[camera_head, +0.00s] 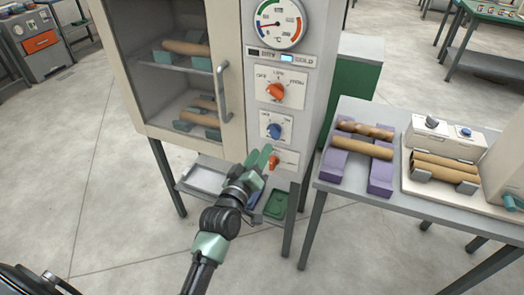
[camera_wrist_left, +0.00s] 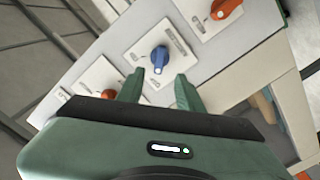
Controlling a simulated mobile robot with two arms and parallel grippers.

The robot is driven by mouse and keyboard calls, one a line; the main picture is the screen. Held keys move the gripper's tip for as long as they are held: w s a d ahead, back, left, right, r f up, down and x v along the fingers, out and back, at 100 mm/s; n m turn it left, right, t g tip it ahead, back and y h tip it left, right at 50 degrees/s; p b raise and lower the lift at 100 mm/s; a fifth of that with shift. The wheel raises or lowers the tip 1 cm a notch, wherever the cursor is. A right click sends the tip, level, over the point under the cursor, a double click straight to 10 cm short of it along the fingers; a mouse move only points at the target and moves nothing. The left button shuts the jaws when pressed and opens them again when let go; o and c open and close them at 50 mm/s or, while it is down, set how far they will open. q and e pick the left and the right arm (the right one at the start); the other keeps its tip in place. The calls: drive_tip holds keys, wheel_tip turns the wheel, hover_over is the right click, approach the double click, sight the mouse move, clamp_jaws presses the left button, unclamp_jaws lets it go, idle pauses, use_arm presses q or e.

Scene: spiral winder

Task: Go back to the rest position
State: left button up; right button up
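My left gripper (camera_head: 260,155) reaches up to the front panel of the cabinet (camera_head: 230,15), just below the blue knob (camera_head: 274,131). Its green fingers are apart and nothing shows between them. In the left wrist view the gripper (camera_wrist_left: 158,92) points at the panel, with the blue knob (camera_wrist_left: 160,58) beyond the gap between the fingertips. I cannot tell whether a finger touches the panel. An orange knob (camera_head: 275,91) sits above the blue one, and a smaller orange switch (camera_head: 274,161) is close beside the fingertips. My right gripper does not show.
The cabinet's glass door (camera_head: 180,75) is shut, with brown rolls on racks inside. A table (camera_head: 400,203) to the right holds rolls on purple supports (camera_head: 335,165) and a white machine (camera_head: 445,140). A metal tray (camera_head: 205,178) is below the cabinet.

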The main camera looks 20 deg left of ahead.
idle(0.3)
use_arm(q)
drive_tip(key=s+d+f+m+g, duration=0.1)
drive_tip(key=s+f+m+g, duration=0.3)
drive_tip(key=f, duration=0.8)
drive_tip(key=s+d+f+n+g, duration=0.15)
drive_tip(key=s+f, duration=0.45)
drive_tip(key=f, duration=0.6)
drive_tip(key=s+d+f+m+g, duration=0.1)
drive_tip(key=s+f+m+g, duration=0.3)
drive_tip(key=f, duration=0.9)
drive_tip(key=s+a+f+m+g, duration=0.1)
drive_tip(key=s+f, duration=0.5)
drive_tip(key=s, duration=0.6)
drive_tip(key=s+a+f+m+g, duration=0.1)
drive_tip(key=s+a+f+g, duration=0.2)
drive_tip(key=s, duration=1)
drive_tip(key=s+a+f+m+g, duration=0.1)
drive_tip(key=s+a+f+g, duration=0.1)
drive_tip(key=s+f, duration=0.8)
drive_tip(key=shift+s+a+m+g+y, duration=0.15)
drive_tip(key=shift+s+m+g+y, duration=0.2)
drive_tip(key=shift+s+g, duration=0.65)
drive_tip(key=shift+s+t, duration=0.25)
